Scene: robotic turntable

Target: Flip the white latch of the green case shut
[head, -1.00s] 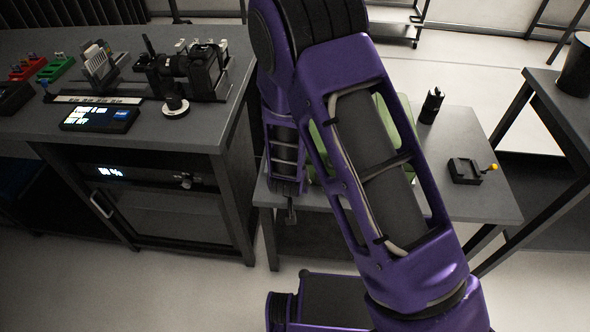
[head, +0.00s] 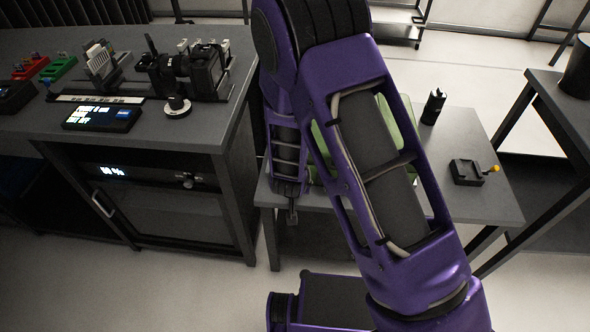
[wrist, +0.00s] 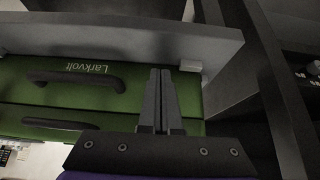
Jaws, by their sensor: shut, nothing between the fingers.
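The green case (wrist: 50,92) marked "Larkvolt" fills the left and middle of the wrist view, its lettering upside down. In the head view, parts of the green case (head: 398,122) show through and beside my purple arm, which hides most of it. The white latch (wrist: 190,66) shows as a small pale block near the case's right end. My gripper (wrist: 160,70) is shut and empty, its fingertips just left of the latch in the picture. I cannot tell whether they touch it. Dark handles (wrist: 76,78) lie on the case left of the fingers.
A grey side table (head: 480,205) carries the case, a black bottle (head: 433,106) and a small black box with a yellow knob (head: 467,172). A cluttered workbench (head: 215,130) stands close on the left. A grey beam (wrist: 130,38) crosses the wrist view behind the fingers.

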